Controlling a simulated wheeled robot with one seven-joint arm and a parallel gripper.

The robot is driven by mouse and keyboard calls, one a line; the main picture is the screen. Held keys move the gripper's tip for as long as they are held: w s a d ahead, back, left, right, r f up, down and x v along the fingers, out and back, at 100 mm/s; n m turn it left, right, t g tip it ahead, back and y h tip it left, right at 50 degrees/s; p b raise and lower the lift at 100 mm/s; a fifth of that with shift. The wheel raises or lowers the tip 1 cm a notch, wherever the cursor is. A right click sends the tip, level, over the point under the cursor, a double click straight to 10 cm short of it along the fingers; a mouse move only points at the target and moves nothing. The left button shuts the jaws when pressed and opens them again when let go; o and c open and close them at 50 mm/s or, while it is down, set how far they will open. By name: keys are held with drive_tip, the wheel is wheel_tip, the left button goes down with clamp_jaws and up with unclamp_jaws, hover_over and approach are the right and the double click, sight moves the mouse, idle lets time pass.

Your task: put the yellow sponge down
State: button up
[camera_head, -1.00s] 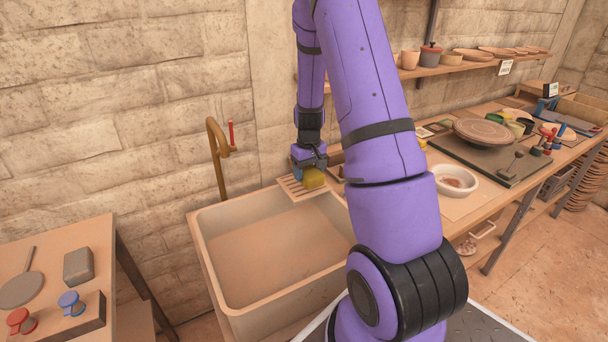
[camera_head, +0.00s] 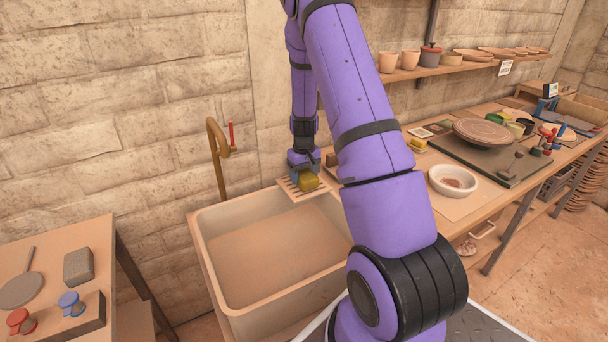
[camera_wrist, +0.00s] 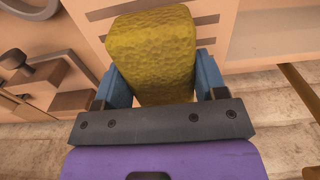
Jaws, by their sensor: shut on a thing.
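My gripper (camera_head: 305,176) is shut on the yellow sponge (camera_head: 309,183) at the back right corner of the sink. In the wrist view the sponge (camera_wrist: 152,55) sits between the two blue fingers (camera_wrist: 165,84). The slatted drying rack (camera_head: 291,190) lies across the sink's corner, right under the sponge. I cannot tell whether the sponge touches the slats. Part of the rack is hidden by the sponge and gripper.
The sink (camera_head: 225,290) is empty. A brown tap (camera_head: 217,150) rises behind it at the left. A white bowl (camera_head: 453,181) and a second yellow block (camera_head: 418,144) are on the workbench at right. A side table (camera_head: 85,250) stands at left.

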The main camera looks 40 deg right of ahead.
sight(304, 172)
drive_tip(key=o, duration=0.9)
drive_tip(key=shift+f, duration=0.1)
wheel_tip(304, 172, up, 12)
drive_tip(key=s+a+r+t, duration=0.1)
drive_tip(key=s+a+r, duration=0.2)
drive_tip(key=a+r, duration=0.65)
drive_tip(key=s+a+r+n+t, duration=0.2)
drive_tip(key=s+a+r, duration=0.45)
drive_tip(key=r, duration=0.25)
drive_tip(key=s+a+r, duration=0.1)
drive_tip(key=s+a, duration=0.2)
drive_tip(key=s, duration=0.3)
drive_tip(key=s+a+r+t, duration=0.1)
drive_tip(key=s+a+r, duration=0.1)
drive_tip(key=s+a, duration=0.2)
drive_tip(key=s+a+r+n+t, duration=0.1)
drive_tip(key=s+a+r, duration=0.1)
drive_tip(key=s+a, duration=0.2)
drive_tip(key=shift+s+r, duration=0.2)
drive_tip(key=shift+s, duration=1.7)
